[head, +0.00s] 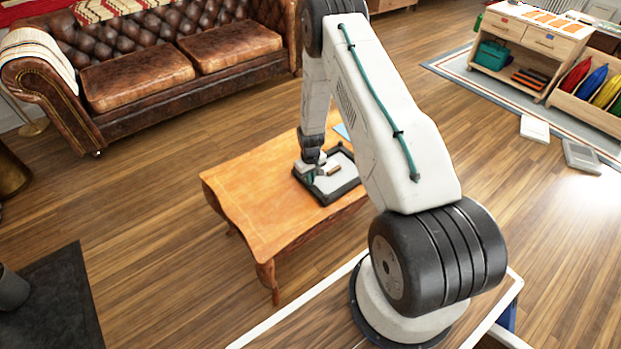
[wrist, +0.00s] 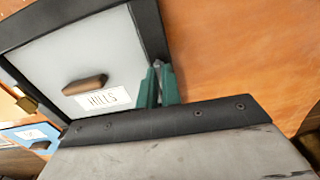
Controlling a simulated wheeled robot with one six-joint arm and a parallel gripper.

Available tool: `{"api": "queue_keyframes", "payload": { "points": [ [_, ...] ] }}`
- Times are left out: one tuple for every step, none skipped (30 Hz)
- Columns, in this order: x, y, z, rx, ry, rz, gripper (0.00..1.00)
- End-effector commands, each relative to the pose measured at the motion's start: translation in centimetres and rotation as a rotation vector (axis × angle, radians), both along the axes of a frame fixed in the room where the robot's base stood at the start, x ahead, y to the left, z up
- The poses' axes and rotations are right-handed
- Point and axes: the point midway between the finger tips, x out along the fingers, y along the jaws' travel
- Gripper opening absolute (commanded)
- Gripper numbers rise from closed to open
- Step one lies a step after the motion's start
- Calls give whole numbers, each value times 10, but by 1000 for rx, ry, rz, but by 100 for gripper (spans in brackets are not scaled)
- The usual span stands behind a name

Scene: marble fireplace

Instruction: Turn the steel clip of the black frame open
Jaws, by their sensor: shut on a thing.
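The black frame (head: 349,187) lies on the wooden table, with a pale panel inside it. In the wrist view the frame (wrist: 150,25) holds the pale panel (wrist: 60,62), which carries a brown wooden handle (wrist: 85,84) and a white label reading "HILLS" (wrist: 103,99). My gripper (head: 314,172) is low at the frame's left side. In the wrist view its teal fingers (wrist: 158,80) are at the frame's inner edge, closed on the steel clip (wrist: 158,65). Only a small grey bit of the clip shows between the fingertips; its turn angle is hidden.
The wooden table (head: 245,195) is bare left of the frame. A blue panel (wrist: 30,137) with a brown handle lies beyond the frame. A leather sofa (head: 150,75) stands behind, a shelf unit (head: 525,50) at the back right. Open floor lies between.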

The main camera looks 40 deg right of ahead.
Motion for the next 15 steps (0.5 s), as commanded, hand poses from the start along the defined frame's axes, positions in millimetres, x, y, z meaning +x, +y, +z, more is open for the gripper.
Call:
{"api": "queue_keyframes", "payload": {
  "points": [
    [0, 0, 0, 0, -1, 15, 0],
    [0, 0, 0, 0, -1, 22, 0],
    [0, 0, 0, 0, -1, 30, 0],
    [0, 0, 0, 0, -1, 36, 0],
    [0, 0, 0, 0, -1, 41, 0],
    [0, 0, 0, 0, -1, 46, 0],
    [0, 0, 0, 0, -1, 48, 0],
    [0, 0, 0, 0, -1, 50, 0],
    [0, 0, 0, 0, -1, 52, 0],
    [0, 0, 0, 0, -1, 53, 0],
    [0, 0, 0, 0, -1, 53, 0],
    [0, 0, 0, 0, -1, 54, 0],
    [0, 0, 0, 0, -1, 54, 0],
    [0, 0, 0, 0, -1, 54, 0],
    [0, 0, 0, 0, -1, 54, 0]
  ]
}}
